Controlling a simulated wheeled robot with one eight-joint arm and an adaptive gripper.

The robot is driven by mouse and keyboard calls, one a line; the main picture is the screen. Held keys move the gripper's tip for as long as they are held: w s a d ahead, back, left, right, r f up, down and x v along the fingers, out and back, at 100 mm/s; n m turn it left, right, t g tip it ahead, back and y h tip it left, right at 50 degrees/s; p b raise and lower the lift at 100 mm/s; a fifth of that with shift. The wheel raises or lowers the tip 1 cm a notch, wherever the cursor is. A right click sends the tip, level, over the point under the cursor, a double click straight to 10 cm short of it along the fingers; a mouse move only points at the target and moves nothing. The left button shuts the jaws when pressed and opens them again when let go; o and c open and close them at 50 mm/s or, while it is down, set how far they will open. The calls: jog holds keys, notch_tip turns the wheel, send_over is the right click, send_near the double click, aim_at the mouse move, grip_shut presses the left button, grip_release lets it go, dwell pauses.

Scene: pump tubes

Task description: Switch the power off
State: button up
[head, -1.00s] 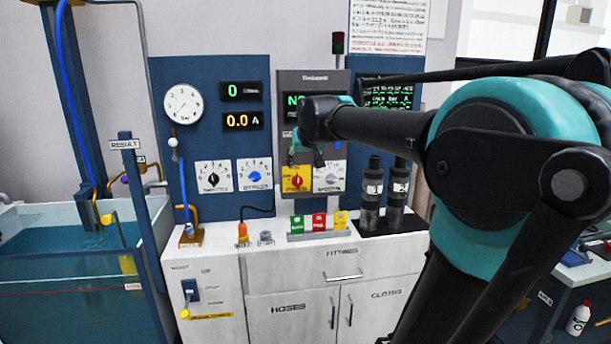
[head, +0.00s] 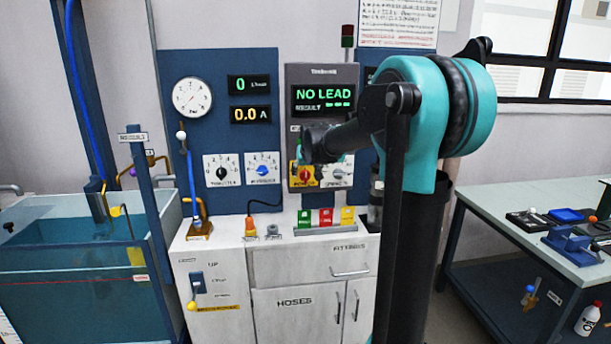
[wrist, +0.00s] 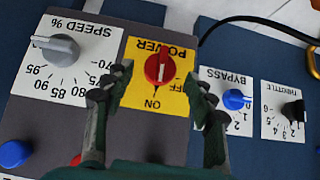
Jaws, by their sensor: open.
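The red power knob (wrist: 160,68) sits on a yellow plate (wrist: 134,92) marked POWER, OFF and ON, which appears upside down in the wrist view. A white line runs across the knob, roughly upright in that view; which mark it points to is hard to tell. My gripper (wrist: 158,78) is open, with a finger on either side of the knob and nothing held. Whether the fingers touch the knob cannot be told. In the head view, the knob (head: 306,176) shows just below my gripper (head: 310,156), on the grey panel (head: 322,80) reading NO LEAD.
The grey speed knob (wrist: 58,48) and blue bypass knob (wrist: 236,99) flank the power plate; the black throttle knob (wrist: 294,111) is farther right. A blue button (wrist: 14,154) is at lower left. Below the panel is a white cabinet (head: 275,268); a water tank (head: 75,285) stands left.

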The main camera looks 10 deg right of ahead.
jog(key=shift+x, duration=1.25)
jog(key=c, duration=1.2)
jog(key=shift+o, duration=0.2)
